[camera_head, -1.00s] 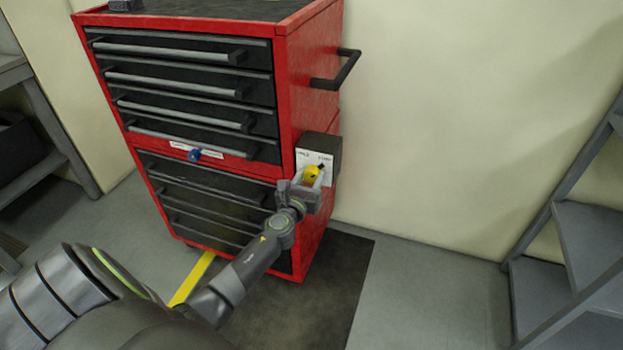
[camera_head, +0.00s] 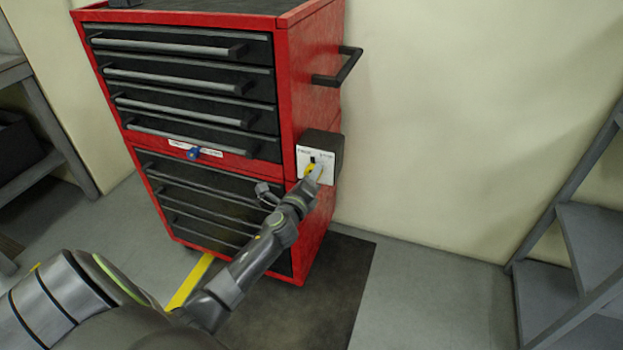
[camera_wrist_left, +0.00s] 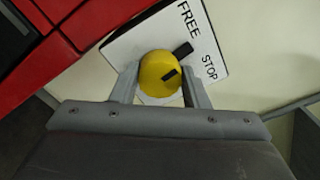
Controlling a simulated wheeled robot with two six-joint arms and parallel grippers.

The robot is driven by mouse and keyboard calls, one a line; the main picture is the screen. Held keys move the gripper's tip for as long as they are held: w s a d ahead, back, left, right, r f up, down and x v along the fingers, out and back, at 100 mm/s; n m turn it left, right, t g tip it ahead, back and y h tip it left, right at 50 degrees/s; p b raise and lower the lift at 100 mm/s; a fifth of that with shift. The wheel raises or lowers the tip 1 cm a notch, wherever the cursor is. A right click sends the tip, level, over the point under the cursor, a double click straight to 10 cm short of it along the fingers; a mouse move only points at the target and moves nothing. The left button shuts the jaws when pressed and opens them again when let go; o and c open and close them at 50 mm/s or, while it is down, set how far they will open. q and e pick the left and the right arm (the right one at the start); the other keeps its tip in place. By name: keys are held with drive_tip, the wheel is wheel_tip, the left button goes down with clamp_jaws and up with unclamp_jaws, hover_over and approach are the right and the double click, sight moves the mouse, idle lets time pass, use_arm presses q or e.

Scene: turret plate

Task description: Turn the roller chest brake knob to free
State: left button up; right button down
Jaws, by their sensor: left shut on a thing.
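The roller chest (camera_head: 310,100) is red with dark drawers. A white plate (camera_head: 303,178) on a dark box at its right side carries the yellow brake knob (camera_head: 309,169). In the left wrist view the knob (camera_wrist_left: 155,72) sits on the plate (camera_wrist_left: 135,45), which is printed FREE and STOP. Its black pointer (camera_wrist_left: 182,49) points between the two words. My left gripper (camera_wrist_left: 160,85) is shut on the knob, one finger on each side. In the head view this gripper (camera_head: 314,174) partly covers the knob. My right gripper is not in view.
A black side handle (camera_head: 340,68) sticks out above the knob box. A blue knob (camera_head: 193,153) is on the chest front. Grey shelving (camera_head: 575,250) stands at the right, and the floor between is clear.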

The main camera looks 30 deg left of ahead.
use_arm(q)
drive_tip(key=n, duration=0.2)
drive_tip(key=n+b, duration=0.1)
drive_tip(key=n, duration=0.1)
drive_tip(key=n+b, duration=0.1)
drive_tip(key=n, duration=0.1)
drive_tip(key=shift+w+d+r+n, duration=0.15)
drive_tip(key=shift+r+n, duration=0.1)
drive_tip(key=shift+n, duration=0.15)
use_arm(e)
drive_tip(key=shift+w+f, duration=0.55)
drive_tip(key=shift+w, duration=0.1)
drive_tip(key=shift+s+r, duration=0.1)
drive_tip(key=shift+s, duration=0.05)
